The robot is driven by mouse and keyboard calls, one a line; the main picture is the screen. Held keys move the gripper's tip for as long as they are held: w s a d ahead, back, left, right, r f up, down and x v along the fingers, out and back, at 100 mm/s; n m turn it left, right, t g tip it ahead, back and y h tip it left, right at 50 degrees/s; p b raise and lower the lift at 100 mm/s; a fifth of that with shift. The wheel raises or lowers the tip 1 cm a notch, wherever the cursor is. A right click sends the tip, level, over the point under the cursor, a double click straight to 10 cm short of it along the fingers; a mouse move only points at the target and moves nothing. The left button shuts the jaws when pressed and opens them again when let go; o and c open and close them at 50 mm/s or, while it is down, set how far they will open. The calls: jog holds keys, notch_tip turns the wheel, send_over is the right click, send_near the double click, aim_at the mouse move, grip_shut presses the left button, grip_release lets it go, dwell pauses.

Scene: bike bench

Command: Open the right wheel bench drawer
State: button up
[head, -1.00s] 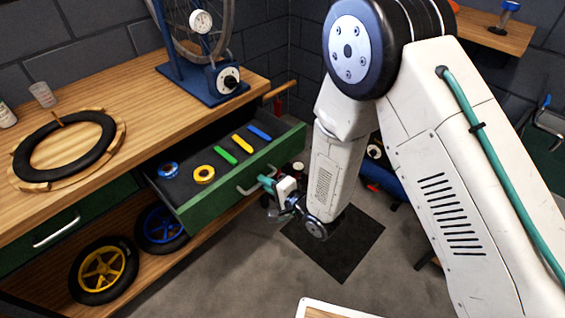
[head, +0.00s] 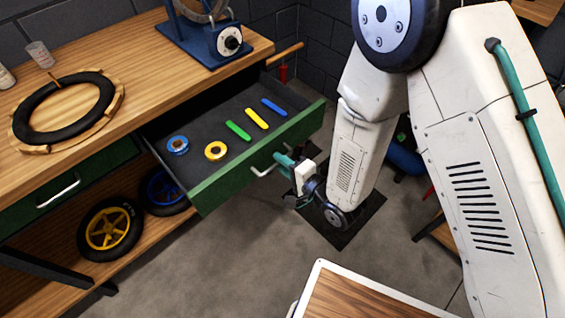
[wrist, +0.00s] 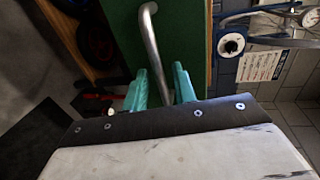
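The right wheel bench drawer (head: 262,155) has a green front and is pulled well out from under the wooden bench. Its metal handle (head: 262,171) is on the front and also shows in the wrist view (wrist: 149,35). My gripper (head: 284,160) is at the right part of this handle. In the wrist view, the teal fingers of my gripper (wrist: 164,82) stand on either side of the bar and appear shut on it; the exact contact is partly hidden.
The left drawer (head: 75,185) is shut. Wheels with yellow (head: 107,229) and blue (head: 166,190) rims are on the lower shelf. A black tyre (head: 65,108) lies on the bench top (head: 140,70). Grey floor (head: 240,240) is clear before the drawer.

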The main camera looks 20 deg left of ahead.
jog(key=v, duration=0.7)
jog(key=shift+s+d, duration=0.15)
jog(key=shift+d, duration=0.25)
dwell(0.4)
